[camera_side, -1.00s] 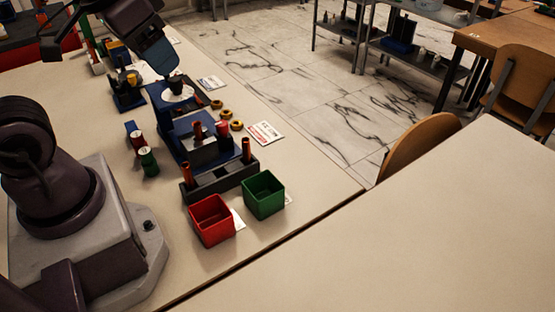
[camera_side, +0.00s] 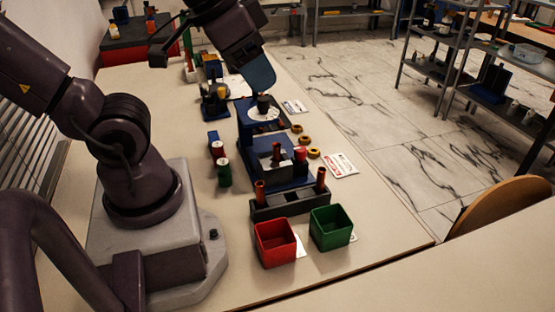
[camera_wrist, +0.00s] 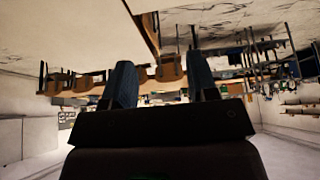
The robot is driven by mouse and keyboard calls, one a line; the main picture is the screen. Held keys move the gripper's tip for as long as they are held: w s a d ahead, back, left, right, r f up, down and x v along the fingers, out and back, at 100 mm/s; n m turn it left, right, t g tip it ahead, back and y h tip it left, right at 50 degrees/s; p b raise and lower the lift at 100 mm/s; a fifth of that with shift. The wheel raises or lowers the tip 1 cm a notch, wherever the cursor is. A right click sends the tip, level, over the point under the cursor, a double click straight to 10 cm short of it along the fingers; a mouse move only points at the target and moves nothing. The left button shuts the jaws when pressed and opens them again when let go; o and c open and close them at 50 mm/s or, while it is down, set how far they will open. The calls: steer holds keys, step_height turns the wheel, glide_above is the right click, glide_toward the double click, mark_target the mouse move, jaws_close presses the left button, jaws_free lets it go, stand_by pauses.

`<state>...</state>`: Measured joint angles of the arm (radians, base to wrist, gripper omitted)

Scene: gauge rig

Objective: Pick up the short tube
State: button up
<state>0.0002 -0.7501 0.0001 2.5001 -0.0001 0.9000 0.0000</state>
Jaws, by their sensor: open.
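A dark rack (camera_side: 290,205) on the bench holds two upright orange-brown tubes, a left one (camera_side: 260,193) and a right one (camera_side: 320,179). Another orange-brown tube (camera_side: 276,153) stands at the blue gauge rig (camera_side: 244,130) behind the rack. I cannot tell for sure which is the short tube. My gripper (camera_wrist: 161,65) is open and empty in the wrist view, its two blue fingers apart. In the side view, a blue finger (camera_side: 259,75) is above the rig's white disc (camera_side: 263,114) and dark cylinder (camera_side: 263,102), away from the tubes. The wrist view shows no tube.
A red bin (camera_side: 275,243) and a green bin (camera_side: 331,228) stand in front of the rack. A red-topped (camera_side: 217,150) and a green cylinder (camera_side: 224,173) stand left of the rig. Yellow-black rings (camera_side: 305,140) and a card (camera_side: 340,165) lie right.

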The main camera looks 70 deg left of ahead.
stand_by(0.4)
steer(key=a+f+m+g+y, duration=0.3)
steer(key=a+f+g+y, duration=0.15)
steer(key=f, duration=0.25)
steer(key=m+y, duration=0.9)
steer(key=m, duration=0.5)
glide_toward(277, 146)
steer(key=s+a+r, duration=0.3)
steer(key=a+r, duration=0.1)
steer(key=a, duration=0.1)
steer(key=shift+w+a+f+m+t+h, duration=0.2)
steer(key=shift+w+a+f+m+t, duration=0.65)
steer(key=shift+f, duration=0.5)
steer(key=shift+w+a+f+m+t+h, duration=0.15)
steer(key=shift+w+a+f+m+t, duration=0.45)
steer(key=shift+f+m, duration=0.6)
steer(key=shift+w+a+f+m+t+h, duration=0.2)
steer(key=shift+w+a+f+m+t, duration=0.45)
steer(key=shift+f, duration=0.85)
steer(key=shift+s+a, duration=0.15)
jaws_close()
steer(key=shift+r, duration=0.1)
